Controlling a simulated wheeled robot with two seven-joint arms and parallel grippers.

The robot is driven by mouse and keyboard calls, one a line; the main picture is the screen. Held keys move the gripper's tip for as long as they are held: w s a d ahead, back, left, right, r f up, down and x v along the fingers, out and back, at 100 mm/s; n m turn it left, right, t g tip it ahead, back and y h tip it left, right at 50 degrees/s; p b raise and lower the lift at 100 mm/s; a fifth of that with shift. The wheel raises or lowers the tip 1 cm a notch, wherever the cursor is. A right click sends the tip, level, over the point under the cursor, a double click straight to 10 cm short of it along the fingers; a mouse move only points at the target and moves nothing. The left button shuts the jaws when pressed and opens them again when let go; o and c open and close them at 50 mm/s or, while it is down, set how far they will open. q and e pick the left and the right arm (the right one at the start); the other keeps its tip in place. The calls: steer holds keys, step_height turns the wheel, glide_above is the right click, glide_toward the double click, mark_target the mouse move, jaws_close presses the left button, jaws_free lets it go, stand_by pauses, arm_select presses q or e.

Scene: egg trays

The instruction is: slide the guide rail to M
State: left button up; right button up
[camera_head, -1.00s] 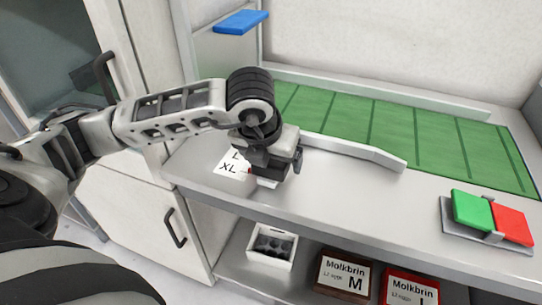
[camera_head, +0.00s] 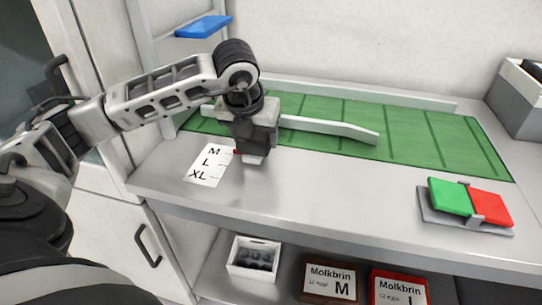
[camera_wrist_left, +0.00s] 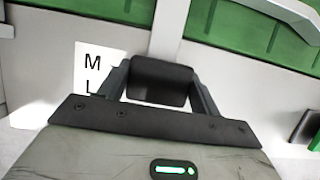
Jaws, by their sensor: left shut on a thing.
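The guide rail (camera_head: 330,127) is a white bar with a bent right end, lying along the near side of the green belt (camera_head: 400,128). My left gripper (camera_head: 254,152) points down and is shut on the rail's handle, which its fingers mostly hide. In the left wrist view a white arm (camera_wrist_left: 170,30) runs from between the fingers (camera_wrist_left: 160,82) toward the belt. The size card (camera_head: 208,172) with M, L and XL lies left of the gripper. A small red pointer (camera_head: 237,152) shows beside the gripper, about level with the letter M. My right gripper is not in view.
A green and red button panel (camera_head: 466,205) sits on the counter at the right. A grey bin (camera_head: 520,100) stands at the far right. Egg boxes (camera_head: 330,282) and a white box (camera_head: 253,258) are on the shelf below. The counter's front middle is clear.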

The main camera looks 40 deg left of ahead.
arm_select(q)
steer(key=shift+w+r, duration=0.15)
steer(key=o, duration=1)
steer(key=shift+a, duration=0.1)
steer(key=o, duration=0.4)
steer(key=shift+w, duration=0.15)
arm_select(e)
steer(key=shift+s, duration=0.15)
arm_select(q)
steer(key=p+v, duration=0.2)
steer(key=v, duration=1.4)
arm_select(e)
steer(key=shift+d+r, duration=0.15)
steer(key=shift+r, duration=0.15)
arm_select(q)
steer(key=shift+s, duration=0.25)
